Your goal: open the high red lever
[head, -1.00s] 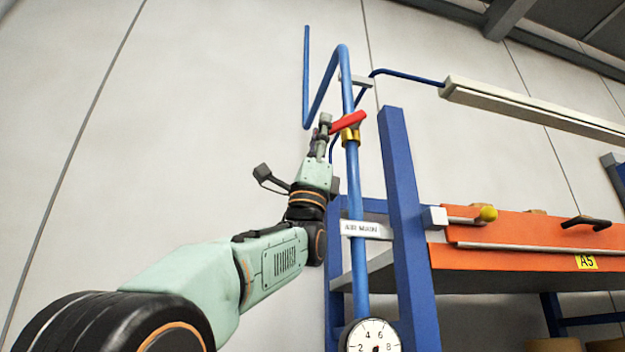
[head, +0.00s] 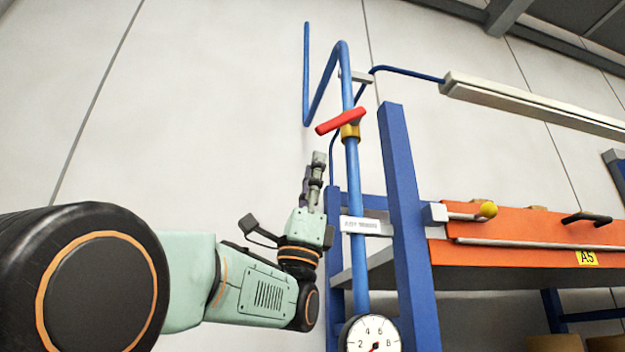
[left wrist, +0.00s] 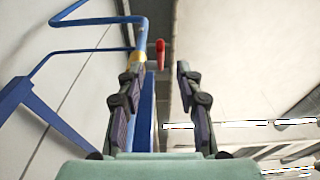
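The red lever (head: 341,122) sits high on the blue vertical pipe (head: 353,190), at a brass valve body (head: 350,132). It lies across the pipe, its free end pointing left and slightly down. My left gripper (head: 316,165) is below the lever and left of the pipe, apart from both, fingers pointing up. In the left wrist view the two fingers (left wrist: 160,72) stand apart with nothing between them. The red lever (left wrist: 160,54) shows beyond the fingertips there, nearer the left finger. My right gripper is in neither view.
A round gauge (head: 371,336) is low on the pipe, below a white label plate (head: 361,225). A blue post (head: 402,220) and an orange panel (head: 540,238) stand to the right. The wall area left of the pipe is clear.

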